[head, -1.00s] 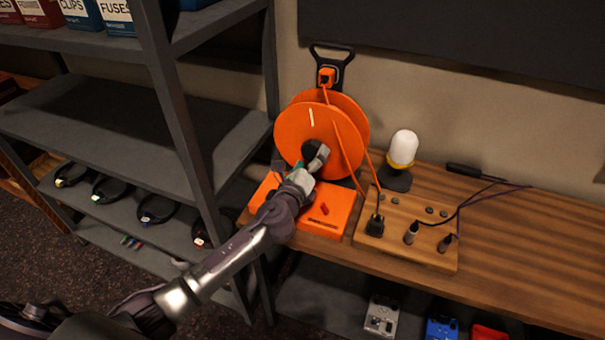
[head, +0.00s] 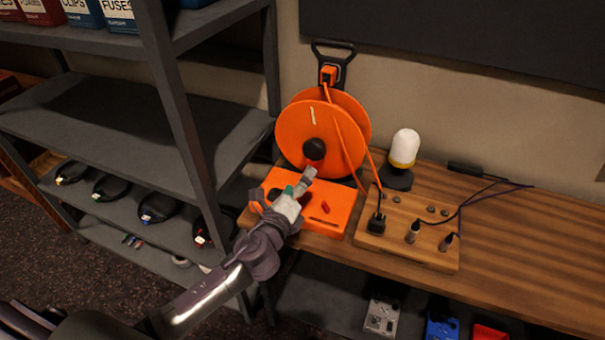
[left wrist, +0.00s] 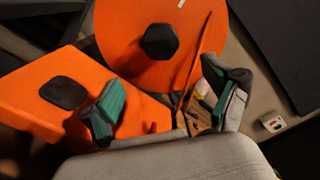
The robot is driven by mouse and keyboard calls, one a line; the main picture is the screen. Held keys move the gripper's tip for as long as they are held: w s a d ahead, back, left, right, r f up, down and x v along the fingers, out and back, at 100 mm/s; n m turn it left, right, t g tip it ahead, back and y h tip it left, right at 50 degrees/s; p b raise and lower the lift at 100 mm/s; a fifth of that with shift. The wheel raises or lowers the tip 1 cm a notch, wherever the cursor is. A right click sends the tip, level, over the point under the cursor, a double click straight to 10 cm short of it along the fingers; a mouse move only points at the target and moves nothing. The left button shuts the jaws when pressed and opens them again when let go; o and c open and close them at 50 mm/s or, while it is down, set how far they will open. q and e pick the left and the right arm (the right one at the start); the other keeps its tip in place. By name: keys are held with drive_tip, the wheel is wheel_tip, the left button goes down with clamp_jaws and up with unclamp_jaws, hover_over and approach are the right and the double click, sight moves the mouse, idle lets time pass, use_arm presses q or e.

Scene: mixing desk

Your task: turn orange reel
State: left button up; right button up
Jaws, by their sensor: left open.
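The orange reel (head: 292,135) stands upright on the wooden desk, with a dark knob (head: 314,149) at its centre and a pale stripe near its top. In the left wrist view the reel (left wrist: 125,42) and its dark knob (left wrist: 159,42) show ahead of my fingers. My left gripper (head: 300,183) is in front of and below the knob, over the orange base box (head: 335,213), apart from the reel. In the left wrist view my left gripper (left wrist: 157,103) has its teal-padded fingers spread wide with nothing between them. My right gripper is not in view.
A wooden board (head: 400,246) with plugs and cables lies right of the reel. A white-topped lamp (head: 404,148) stands behind it. An orange cord (head: 347,152) hangs from the reel. A grey shelf rack (head: 187,125) stands close on the left. The desk's right side is mostly clear.

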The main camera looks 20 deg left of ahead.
sight(313, 154)
use_arm(q)
drive_tip(key=n, duration=0.3)
drive_tip(key=n+b, duration=0.1)
drive_tip(key=n, duration=0.2)
drive_tip(key=d+f+n+b, duration=0.1)
drive_tip(key=n, duration=0.3)
drive_tip(key=shift+f+g, duration=0.1)
drive_tip(key=shift+g, duration=0.2)
drive_tip(key=n+b, duration=0.1)
drive_tip(key=n, duration=0.6)
drive_tip(key=s+n+b, duration=0.1)
drive_tip(key=n, duration=0.2)
drive_tip(key=shift+a+n+b, duration=0.1)
drive_tip(key=shift+n+b, duration=0.25)
drive_tip(key=shift+n, duration=0.05)
drive_tip(key=n, duration=0.3)
drive_tip(key=shift+s+a+r+n+b, duration=0.2)
drive_tip(key=shift+r+n+b, duration=0.1)
drive_tip(key=shift+n+b, duration=0.1)
drive_tip(key=w+n, duration=0.1)
drive_tip(key=w, duration=0.3)
drive_tip(key=w+n+p, duration=0.1)
drive_tip(key=w+n, duration=0.1)
drive_tip(key=w, duration=0.2)
drive_tip(key=w+n, duration=0.1)
drive_tip(key=w, duration=0.4)
drive_tip(key=shift+a+r+n+t, duration=0.25)
drive_tip(key=shift+r+n+t, duration=0.05)
drive_tip(key=shift+r+t, duration=0.1)
